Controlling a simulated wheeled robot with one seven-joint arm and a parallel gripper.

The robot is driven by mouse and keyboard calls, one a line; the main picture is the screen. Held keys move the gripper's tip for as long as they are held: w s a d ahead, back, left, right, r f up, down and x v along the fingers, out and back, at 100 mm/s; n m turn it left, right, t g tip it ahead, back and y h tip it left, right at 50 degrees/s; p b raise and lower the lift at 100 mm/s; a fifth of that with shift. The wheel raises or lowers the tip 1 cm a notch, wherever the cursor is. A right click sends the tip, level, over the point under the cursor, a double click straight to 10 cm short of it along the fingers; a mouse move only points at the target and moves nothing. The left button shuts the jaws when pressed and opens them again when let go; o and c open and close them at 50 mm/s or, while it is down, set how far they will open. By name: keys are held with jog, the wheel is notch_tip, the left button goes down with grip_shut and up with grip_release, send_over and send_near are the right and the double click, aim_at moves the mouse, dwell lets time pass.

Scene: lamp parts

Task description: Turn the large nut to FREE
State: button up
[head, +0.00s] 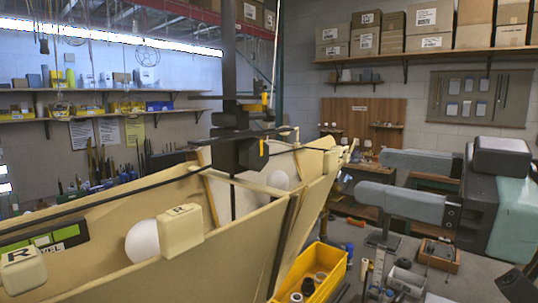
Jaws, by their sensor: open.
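A large open beige trough-like lamp body (90,235) fills the lower left and centre of the head view. A white round bulb (143,242) sits in it, and a second white bulb (277,180) shows farther back. A black upright post (231,60) comes down into the lamp body, with a black block and yellow parts (240,152) around it. I cannot make out which part is the large nut, and no FREE mark is readable.
Beige blocks marked R (180,229) sit on the near rim. A yellow bin (325,275) with round parts stands right of the lamp body. Shelves (435,55) line the walls.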

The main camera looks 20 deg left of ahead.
jog(key=a+b, duration=0.1)
jog(key=b, duration=0.1)
jog(key=p, duration=0.2)
send_near(260, 152)
jog(key=x, duration=0.7)
jog(key=shift+w+a, duration=0.15)
jog(key=shift+a, duration=0.25)
jog(key=shift+x, duration=0.75)
jog(key=shift+f, duration=0.1)
jog(key=c, duration=1)
